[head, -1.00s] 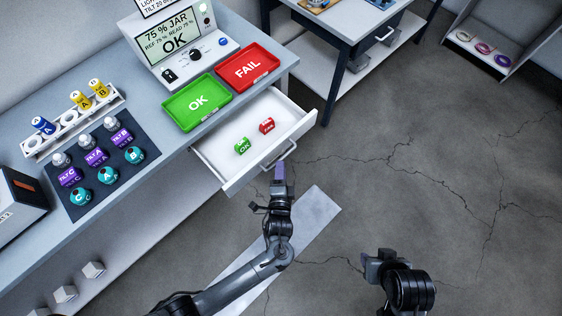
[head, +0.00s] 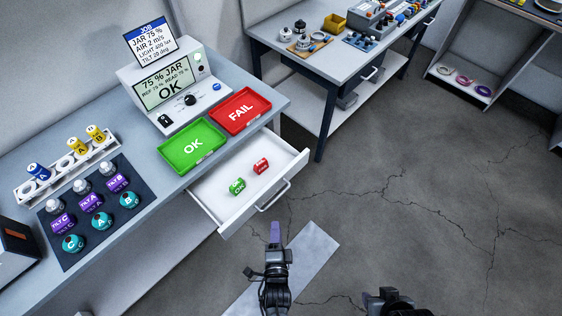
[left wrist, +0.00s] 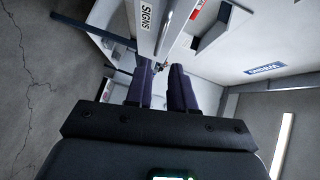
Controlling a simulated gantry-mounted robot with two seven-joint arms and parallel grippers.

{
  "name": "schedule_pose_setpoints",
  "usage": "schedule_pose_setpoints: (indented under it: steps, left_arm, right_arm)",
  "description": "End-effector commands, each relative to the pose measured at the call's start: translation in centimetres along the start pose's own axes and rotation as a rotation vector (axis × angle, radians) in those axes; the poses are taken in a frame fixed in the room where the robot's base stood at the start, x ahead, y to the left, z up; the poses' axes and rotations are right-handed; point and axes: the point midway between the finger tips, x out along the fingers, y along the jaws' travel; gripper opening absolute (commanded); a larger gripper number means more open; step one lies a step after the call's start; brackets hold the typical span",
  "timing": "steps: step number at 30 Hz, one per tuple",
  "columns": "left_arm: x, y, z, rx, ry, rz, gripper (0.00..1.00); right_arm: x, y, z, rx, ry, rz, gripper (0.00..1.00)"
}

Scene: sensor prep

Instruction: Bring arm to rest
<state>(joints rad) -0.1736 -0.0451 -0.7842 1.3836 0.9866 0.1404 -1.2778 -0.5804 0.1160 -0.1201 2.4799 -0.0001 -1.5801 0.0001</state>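My left gripper (head: 275,234) is in front of the open drawer, below its handle in the head view and apart from it. In the left wrist view its two purple fingers (left wrist: 161,88) stand apart with nothing between them, so it is open and empty. My right gripper (head: 382,298) shows at the bottom edge of the head view, over the floor; whether its fingers are open is not clear. The white drawer (head: 222,215) is pulled out, with a green OK piece (head: 237,187) and a red FAIL piece (head: 261,166) inside.
The bench holds a green OK tray (head: 178,160), a red FAIL tray (head: 258,100), a display device (head: 190,98), a dark mat (head: 75,256) with jars, and a white rack (head: 25,192). A second table (head: 270,36) stands behind. Floor (head: 420,200) at right is clear.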

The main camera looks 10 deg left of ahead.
Motion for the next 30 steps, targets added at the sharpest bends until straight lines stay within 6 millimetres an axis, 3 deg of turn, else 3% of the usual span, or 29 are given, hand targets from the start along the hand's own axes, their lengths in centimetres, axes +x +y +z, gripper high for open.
schedule_pose_setpoints:
  steps: [8, 15, 21, 30]
  left_arm:
    - [0.5, 0.7, 1.2, -0.174, -0.023, 0.132, 0.23]
    - [-0.2, 0.4, 4.5, -0.643, -0.120, 0.499, 0.23]
    - [-4.2, -3.1, 8.6, -0.920, -0.288, 0.790, 0.23]
    - [-11.8, -9.5, 15.5, -0.998, -0.621, 0.953, 0.23]
  right_arm:
    - [0.0, 0.0, 0.0, 0.001, 0.000, -0.001, 0.43]
    - [0.0, 0.0, 0.0, -0.001, 0.000, 0.001, 0.43]
    - [0.0, 0.2, 0.0, -0.007, -0.001, 0.006, 0.43]
    - [0.0, 0.2, 0.0, -0.007, -0.001, 0.006, 0.43]
